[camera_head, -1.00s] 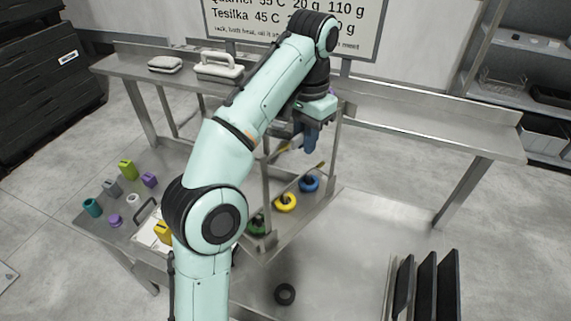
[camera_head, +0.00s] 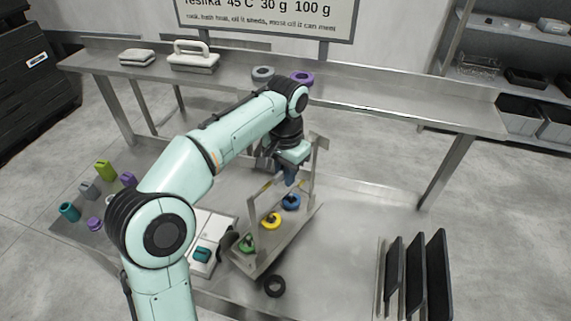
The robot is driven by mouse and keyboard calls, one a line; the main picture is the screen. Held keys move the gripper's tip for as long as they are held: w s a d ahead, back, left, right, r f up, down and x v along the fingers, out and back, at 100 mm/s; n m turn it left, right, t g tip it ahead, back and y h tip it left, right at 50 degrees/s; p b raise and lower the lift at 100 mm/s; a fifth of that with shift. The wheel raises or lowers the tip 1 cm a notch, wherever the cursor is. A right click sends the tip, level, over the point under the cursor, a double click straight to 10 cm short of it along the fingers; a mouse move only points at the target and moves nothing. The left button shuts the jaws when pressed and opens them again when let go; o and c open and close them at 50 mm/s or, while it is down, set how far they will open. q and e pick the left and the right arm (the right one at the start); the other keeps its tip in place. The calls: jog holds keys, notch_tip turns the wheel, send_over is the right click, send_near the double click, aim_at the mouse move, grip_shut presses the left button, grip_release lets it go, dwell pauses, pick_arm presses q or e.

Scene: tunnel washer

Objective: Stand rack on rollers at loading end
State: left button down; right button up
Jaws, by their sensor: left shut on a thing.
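The rack (camera_head: 252,216) is a metal carrier with a flat base, tall end posts and a crossbar. Green (camera_head: 247,243), yellow (camera_head: 271,220) and blue (camera_head: 291,202) rings sit in a row on its base. My left gripper (camera_head: 289,174) is shut on the rack's upper part; the wrist hides the exact grip. The rack stands at a slant over the steel table, and I cannot tell whether its base touches. Dark upright panels (camera_head: 414,275) stand at the right of the table. No rollers can be made out. My right gripper is not in view.
Several coloured containers stand at far left. A raised steel shelf (camera_head: 400,100) runs behind. The table between rack and panels is clear.

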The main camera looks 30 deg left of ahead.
pick_arm(q)
jog(key=shift+w+f, duration=0.15)
jog(key=shift+f, duration=0.2)
notch_tip(320, 180, down, 3)
jog(key=shift+f+b, duration=0.15)
jog(key=shift+b, duration=0.3)
jog(key=shift+f, duration=0.15)
jog(key=c, duration=1.1)
grip_release()
jog(key=shift+f, duration=0.1)
